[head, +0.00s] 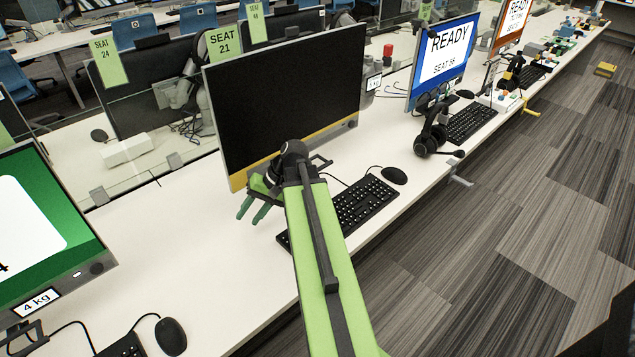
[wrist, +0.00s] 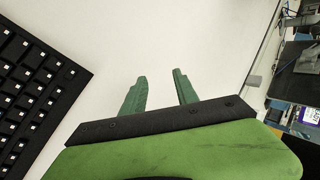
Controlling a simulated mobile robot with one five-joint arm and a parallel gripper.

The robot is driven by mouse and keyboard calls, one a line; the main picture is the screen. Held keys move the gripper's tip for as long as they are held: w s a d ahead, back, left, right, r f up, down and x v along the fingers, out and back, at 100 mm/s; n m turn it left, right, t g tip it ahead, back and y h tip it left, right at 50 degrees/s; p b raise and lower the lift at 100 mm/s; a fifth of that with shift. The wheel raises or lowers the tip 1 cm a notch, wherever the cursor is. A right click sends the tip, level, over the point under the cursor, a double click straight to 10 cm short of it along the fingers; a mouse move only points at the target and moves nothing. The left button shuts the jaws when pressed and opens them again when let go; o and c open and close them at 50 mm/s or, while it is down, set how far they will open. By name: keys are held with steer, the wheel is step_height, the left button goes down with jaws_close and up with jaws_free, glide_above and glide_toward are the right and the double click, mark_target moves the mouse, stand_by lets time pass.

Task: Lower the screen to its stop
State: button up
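The black screen (head: 290,95) stands upright in the middle of the head view, dark, with a yellow strip along its lower edge. My gripper (head: 252,212) is low in front of the screen's lower left corner, over the white desk (head: 180,240). Its two green fingers are apart with nothing between them. In the wrist view my gripper (wrist: 160,76) is open over bare desk, and the screen's panel is not clearly visible there. My arm hides part of the screen's lower edge and most of its stand.
A black keyboard (head: 362,203) and mouse (head: 394,175) lie right of my arm; the keyboard also shows in the wrist view (wrist: 30,90). A headset (head: 432,135) stands farther right. A green-lit screen (head: 50,230) is at left. Bare desk lies between it and my gripper.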

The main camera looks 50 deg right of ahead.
steer(key=s+d+m+t+b, duration=0.1)
steer(key=d, duration=0.3)
steer(key=s+d+m+t+b, duration=0.1)
steer(key=s+d+t, duration=0.1)
steer(key=d, duration=0.3)
steer(key=s+d+m+t+b, duration=0.1)
steer(key=d, duration=0.4)
steer(key=shift+s+r+m+t+y, duration=0.15)
steer(key=shift+s+m+t+y, duration=0.15)
steer(key=shift+s+y, duration=0.1)
steer(key=s+d, duration=0.1)
steer(key=d, duration=0.1)
steer(key=s+d+r+m+t+b, duration=0.1)
steer(key=d, duration=0.1)
steer(key=s+d+t+b, duration=0.1)
steer(key=d, duration=0.1)
steer(key=shift+s+d+r, duration=0.1)
steer(key=shift+s+r, duration=0.15)
steer(key=shift+s, duration=0.1)
steer(key=s+d+r+m+t+h+b, duration=0.25)
steer(key=s+d+r+t, duration=0.2)
steer(key=s+d, duration=0.65)
steer(key=shift+m+y, duration=0.25)
steer(key=shift+m, duration=0.1)
steer(key=b+x, duration=0.2)
steer(key=x, duration=1.6)
steer(key=shift+b, duration=0.4)
jaws_close()
